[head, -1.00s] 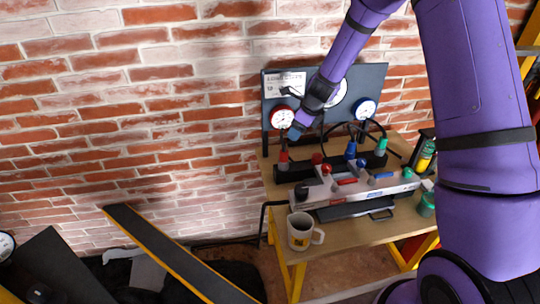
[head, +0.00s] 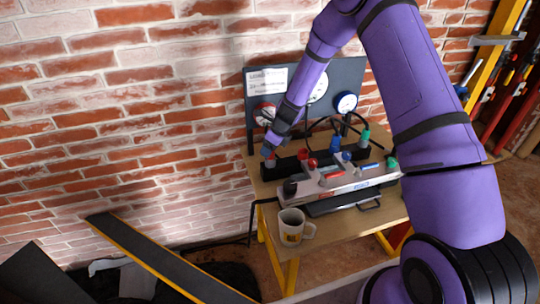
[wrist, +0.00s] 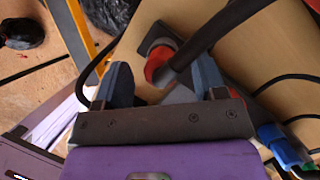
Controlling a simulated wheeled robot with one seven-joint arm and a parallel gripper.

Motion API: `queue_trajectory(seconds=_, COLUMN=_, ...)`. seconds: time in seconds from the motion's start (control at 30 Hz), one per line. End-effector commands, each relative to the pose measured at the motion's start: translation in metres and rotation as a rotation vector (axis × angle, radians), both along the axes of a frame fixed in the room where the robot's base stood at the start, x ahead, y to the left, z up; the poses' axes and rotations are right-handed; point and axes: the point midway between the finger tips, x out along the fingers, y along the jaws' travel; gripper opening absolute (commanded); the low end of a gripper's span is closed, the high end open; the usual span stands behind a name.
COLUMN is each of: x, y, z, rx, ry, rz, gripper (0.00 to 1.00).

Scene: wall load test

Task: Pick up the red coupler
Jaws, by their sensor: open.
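The red coupler (wrist: 158,68) shows in the wrist view between my two blue-grey fingertips, on a dark base, with a black hose crossing close by it. In the head view the red coupler (head: 271,161) is at the left end of the black rack (head: 284,170) on the bench, partly hidden by my gripper. My gripper (head: 268,149) is open and points down right at it; in the wrist view my gripper (wrist: 162,80) has a finger on each side. Whether the fingers touch it is not clear.
A gauge panel (head: 252,95) stands behind the rack, near the brick wall. Blue (head: 334,146) and green (head: 364,138) couplers with black hoses are farther right. A grey valve block (head: 345,182) and a mug (head: 291,226) stand in front on the wooden bench.

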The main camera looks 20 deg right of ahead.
Motion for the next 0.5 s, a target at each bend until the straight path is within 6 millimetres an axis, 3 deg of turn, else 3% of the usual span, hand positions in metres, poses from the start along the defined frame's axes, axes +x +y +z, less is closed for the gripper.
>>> queue_trajectory(seconds=0.2, x=0.006, y=0.006, z=-0.02, rx=0.0, ry=0.0, rz=0.0, gripper=0.64)
queue_trajectory(seconds=0.47, x=0.007, y=0.007, z=-0.022, rx=0.0, ry=-0.002, rz=0.001, gripper=0.64)
queue_trajectory(seconds=0.5, x=0.007, y=0.006, z=-0.022, rx=0.0, ry=-0.002, rz=0.001, gripper=0.6)
